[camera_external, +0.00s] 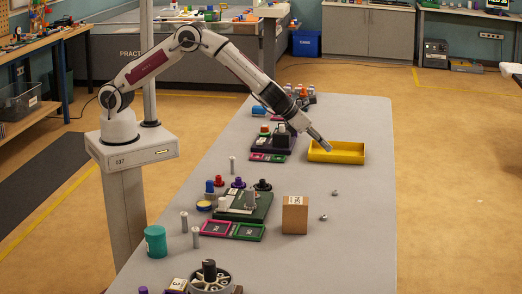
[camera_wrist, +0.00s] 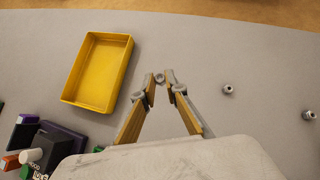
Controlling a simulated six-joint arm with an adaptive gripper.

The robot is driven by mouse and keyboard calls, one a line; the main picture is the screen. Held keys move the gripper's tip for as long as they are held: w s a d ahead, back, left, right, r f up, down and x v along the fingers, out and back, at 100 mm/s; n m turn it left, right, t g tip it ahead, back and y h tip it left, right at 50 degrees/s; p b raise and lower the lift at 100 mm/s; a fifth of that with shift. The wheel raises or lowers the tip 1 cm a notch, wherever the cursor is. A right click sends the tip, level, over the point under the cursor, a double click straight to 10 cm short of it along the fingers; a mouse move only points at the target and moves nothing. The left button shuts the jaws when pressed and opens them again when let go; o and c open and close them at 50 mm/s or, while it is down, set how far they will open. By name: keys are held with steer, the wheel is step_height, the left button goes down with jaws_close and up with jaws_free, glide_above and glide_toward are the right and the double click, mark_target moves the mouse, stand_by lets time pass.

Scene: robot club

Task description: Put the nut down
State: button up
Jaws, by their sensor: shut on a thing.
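My gripper (camera_wrist: 160,79) is shut on a small grey nut (camera_wrist: 159,77), held between the fingertips in the wrist view. In the external view my gripper (camera_external: 325,145) overlaps the left part of the yellow tray (camera_external: 337,159), and the nut is too small to make out there. In the wrist view the yellow tray (camera_wrist: 126,68) lies left of the fingertips, apart from them, and looks empty. Two other grey nuts (camera_wrist: 228,89) (camera_wrist: 308,115) lie on the table to the right; they also show in the external view (camera_external: 335,193) (camera_external: 323,217).
A cardboard box (camera_external: 295,215) stands near the loose nuts. A green fixture (camera_external: 243,207) with coloured knobs and a dark fixture (camera_external: 272,142) stand on the left side of the grey table (camera_external: 355,250). The table between tray and loose nuts is clear.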

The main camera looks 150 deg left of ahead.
steer(key=s+a+n+g, duration=0.1)
steer(key=s+a, duration=1.2)
steer(key=shift+a+r, duration=0.35)
steer(key=shift+a, duration=0.05)
steer(key=shift+s, duration=0.1)
steer(key=shift+f, duration=0.15)
glide_toward(337, 152)
steer(key=shift+w+a, duration=0.25)
steer(key=shift+w, duration=0.5)
steer(key=shift+w+a, duration=0.25)
steer(key=shift+w, duration=0.5)
steer(key=shift+f, duration=1.95)
